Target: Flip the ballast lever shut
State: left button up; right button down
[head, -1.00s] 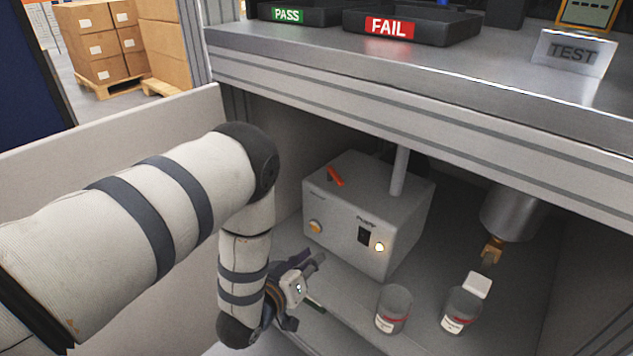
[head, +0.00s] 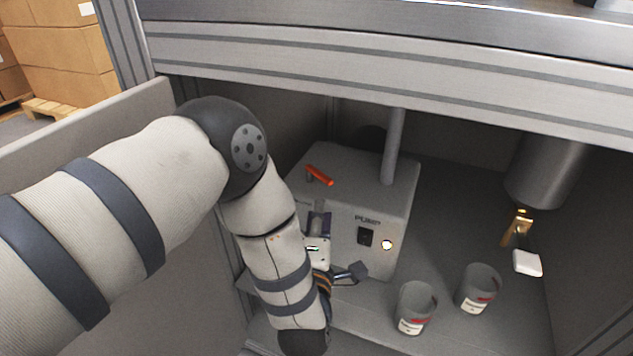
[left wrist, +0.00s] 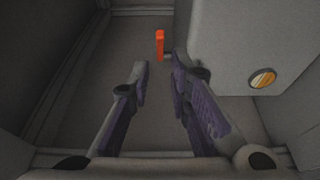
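An orange-red lever (head: 320,175), which I take for the ballast lever, sits at the top left of the grey pump box (head: 345,220). In the left wrist view the lever (left wrist: 160,45) stands beyond the gap between my fingertips, joined to the box by a short stem. My left gripper (head: 338,243) is in front of the box's left side, below the lever. Its fingers are spread, and the wrist view shows the open gripper (left wrist: 160,68) empty and apart from the lever. My left forearm hides the box's lower left. My right gripper is not in view.
A bench beam (head: 400,85) crosses above the box. A grey pipe (head: 393,145) rises from the box top. To the right are two labelled cups (head: 415,308) and a brass valve (head: 516,228) with a white handle (head: 527,263). A side panel (head: 120,125) stands left.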

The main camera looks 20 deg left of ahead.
aim_at(324, 181)
pick_arm(q)
jog(key=b+x, duration=0.1)
jog(key=x, duration=0.8)
jog(key=shift+w+f+b, duration=0.1)
jog(key=shift+w+b, duration=0.2)
jog(key=shift+b, duration=0.1)
jog(key=shift+w+a, duration=0.2)
jog(key=shift+w, duration=0.3)
grip_shut()
